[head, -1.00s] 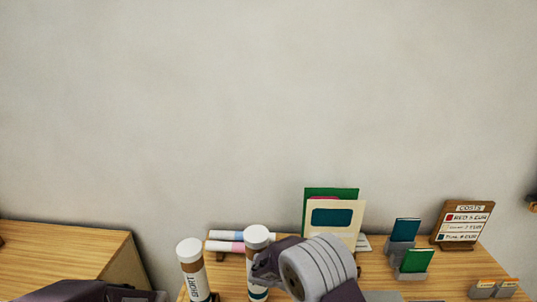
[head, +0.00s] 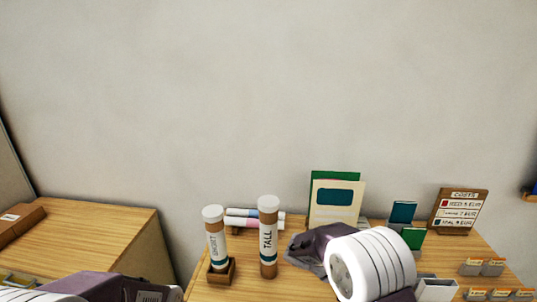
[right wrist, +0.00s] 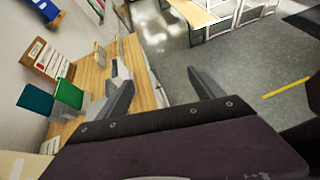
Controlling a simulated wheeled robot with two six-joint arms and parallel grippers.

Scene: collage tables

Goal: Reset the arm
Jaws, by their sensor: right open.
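My right gripper (head: 306,250) is over the wooden table (head: 205,292), just right of the TALL tube (head: 268,240), with its fingers largely hidden in the head view. In the right wrist view its two grey fingers (right wrist: 161,88) are spread wide with nothing between them. My right arm's white joint hides part of the table. My left gripper (head: 125,288) is only partly in view at the bottom left. Its jaws cannot be made out.
The SHORT tube (head: 215,240) stands in a brown holder. A costs sign (head: 459,210) and small card holders (head: 484,267) are at the right. Another wooden table (head: 90,230) lies left across a gap.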

